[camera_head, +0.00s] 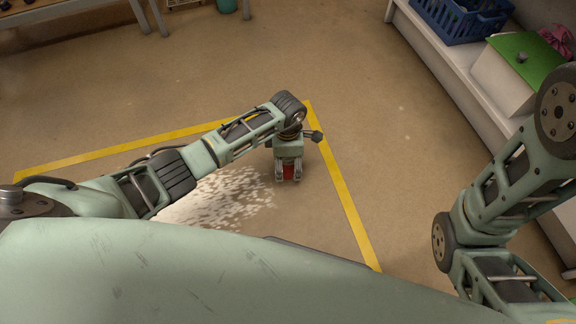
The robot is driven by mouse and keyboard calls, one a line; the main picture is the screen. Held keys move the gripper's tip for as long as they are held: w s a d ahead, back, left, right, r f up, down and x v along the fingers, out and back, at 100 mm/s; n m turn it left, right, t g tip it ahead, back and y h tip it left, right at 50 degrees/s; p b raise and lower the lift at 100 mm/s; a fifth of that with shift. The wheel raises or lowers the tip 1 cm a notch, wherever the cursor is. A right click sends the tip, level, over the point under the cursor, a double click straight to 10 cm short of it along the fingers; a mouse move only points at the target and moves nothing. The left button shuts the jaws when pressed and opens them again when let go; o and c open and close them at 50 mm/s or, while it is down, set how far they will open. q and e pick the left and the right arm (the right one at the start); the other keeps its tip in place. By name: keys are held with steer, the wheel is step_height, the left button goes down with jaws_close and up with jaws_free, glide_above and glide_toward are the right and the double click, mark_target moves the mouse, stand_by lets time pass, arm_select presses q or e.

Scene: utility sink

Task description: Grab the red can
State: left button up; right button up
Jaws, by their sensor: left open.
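A red can (289,172) shows as a small red patch between the fingers of my left gripper (288,176). The gripper points down over the floor, near the inner side of the yellow line, and its fingers are open on either side of the can. The gripper body hides the can's upper part, and I cannot tell whether the fingers touch it. My right arm comes in at the right edge, but its gripper is out of the picture.
Yellow tape (345,200) marks an area on the brown floor. A bench along the right holds a blue crate (450,22) and a white box with a green lid (527,58). A table stands at the top left. The middle floor is clear.

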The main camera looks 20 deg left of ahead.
arm_select(q)
steer(key=c, duration=1.2)
